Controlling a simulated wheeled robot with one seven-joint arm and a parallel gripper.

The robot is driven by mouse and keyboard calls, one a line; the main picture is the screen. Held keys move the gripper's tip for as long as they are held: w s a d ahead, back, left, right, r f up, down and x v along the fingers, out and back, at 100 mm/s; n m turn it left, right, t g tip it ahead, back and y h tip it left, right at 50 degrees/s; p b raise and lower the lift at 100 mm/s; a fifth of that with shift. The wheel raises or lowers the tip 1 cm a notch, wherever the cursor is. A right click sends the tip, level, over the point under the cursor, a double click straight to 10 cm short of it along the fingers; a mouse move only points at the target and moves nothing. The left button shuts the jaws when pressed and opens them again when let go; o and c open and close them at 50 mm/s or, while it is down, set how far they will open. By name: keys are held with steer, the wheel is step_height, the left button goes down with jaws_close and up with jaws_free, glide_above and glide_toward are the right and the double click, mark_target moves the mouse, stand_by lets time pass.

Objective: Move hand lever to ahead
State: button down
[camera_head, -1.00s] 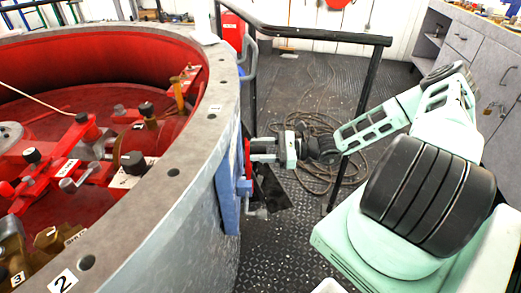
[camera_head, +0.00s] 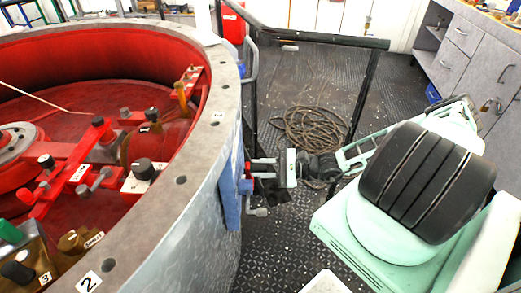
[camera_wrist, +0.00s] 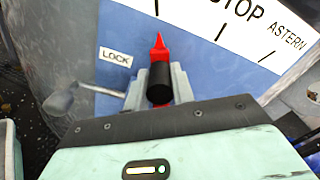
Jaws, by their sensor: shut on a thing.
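The hand lever (camera_wrist: 160,80) has a black grip and a red pointed tip, seen in the wrist view. My gripper (camera_wrist: 159,88) is shut on the black grip, with a pale finger on each side. The red tip lies just below a tick mark on the dial plate (camera_wrist: 115,35), left of the word STOP; ASTERN is farther right. No AHEAD label is visible. In the head view my gripper (camera_head: 262,170) reaches the blue panel (camera_head: 230,200) on the drum's outer side, where the lever is mostly hidden.
A small grey handle (camera_wrist: 62,100) sits below the LOCK label (camera_wrist: 116,57). The round red-lined drum (camera_head: 205,135) fills the left. A black railing (camera_head: 365,90) and coiled rope (camera_head: 312,128) lie beyond my arm. Grey cabinets (camera_head: 470,60) stand at the right.

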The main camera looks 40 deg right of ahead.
steer(key=shift+s+a+f+n, duration=0.3)
steer(key=shift+s+a+f, duration=0.1)
steer(key=shift+s, duration=0.1)
steer(key=c, duration=1.2)
jaws_free()
steer(key=shift+r, duration=0.1)
steer(key=shift+d, duration=0.1)
steer(key=shift+s+d, duration=0.25)
steer(key=shift+d, duration=0.2)
steer(key=v, duration=1.6)
steer(key=shift+s+d+r+b, duration=0.1)
steer(key=shift+s+b, duration=0.05)
steer(key=shift+b, duration=0.15)
